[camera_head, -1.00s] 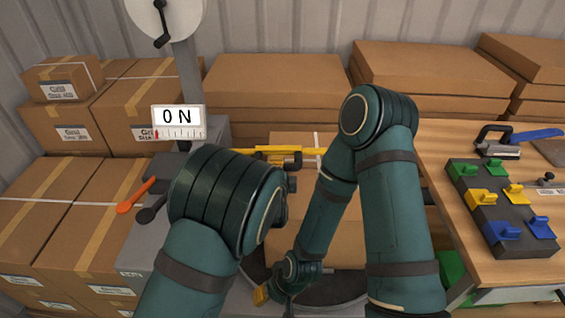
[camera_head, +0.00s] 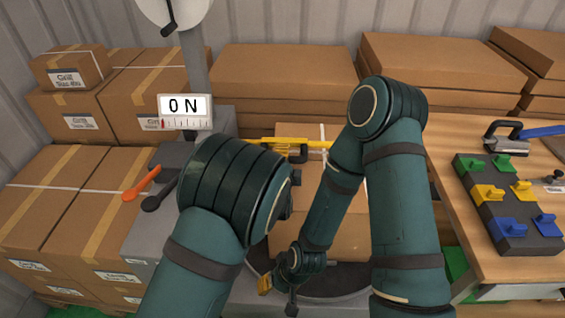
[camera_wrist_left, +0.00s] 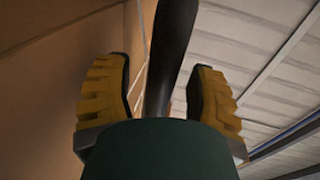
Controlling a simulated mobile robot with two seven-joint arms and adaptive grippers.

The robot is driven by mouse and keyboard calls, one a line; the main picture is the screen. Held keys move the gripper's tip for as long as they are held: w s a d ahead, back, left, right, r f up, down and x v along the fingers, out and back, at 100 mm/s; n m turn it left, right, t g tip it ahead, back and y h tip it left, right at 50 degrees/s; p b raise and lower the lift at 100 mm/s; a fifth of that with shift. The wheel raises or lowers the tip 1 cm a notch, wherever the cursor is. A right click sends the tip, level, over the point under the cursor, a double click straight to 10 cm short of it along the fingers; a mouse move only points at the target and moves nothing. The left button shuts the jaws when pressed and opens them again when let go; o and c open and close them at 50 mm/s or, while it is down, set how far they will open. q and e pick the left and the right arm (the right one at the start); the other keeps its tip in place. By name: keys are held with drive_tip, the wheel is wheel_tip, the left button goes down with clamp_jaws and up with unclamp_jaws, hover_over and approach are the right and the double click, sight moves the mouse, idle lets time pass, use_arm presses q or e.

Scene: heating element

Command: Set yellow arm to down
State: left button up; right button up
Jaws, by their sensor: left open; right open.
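The yellow arm (camera_head: 318,144) lies roughly level on the grey machine (camera_head: 220,119), pointing right, with a dark piece below it. My left arm's thick joint stands in front of the machine and hides its lower part. My left gripper is hidden in the head view. In the left wrist view my left gripper (camera_wrist_left: 160,85) is open, with its two yellow fingers apart. A dark rod (camera_wrist_left: 172,40) shows between and beyond them; I cannot tell contact. My right gripper (camera_head: 265,285) is low in the middle, well below the yellow arm, partly hidden by its wrist.
An orange lever (camera_head: 141,184) and a black lever (camera_head: 160,195) stick out left of the machine. A display (camera_head: 185,107) reads 0 N. Cardboard boxes (camera_head: 75,200) fill the left and back. A wooden bench (camera_head: 475,250) at right carries a dark board (camera_head: 520,240) with coloured clips.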

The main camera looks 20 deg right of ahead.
use_arm(q)
drive_tip(key=v, duration=1.2)
idle(0.3)
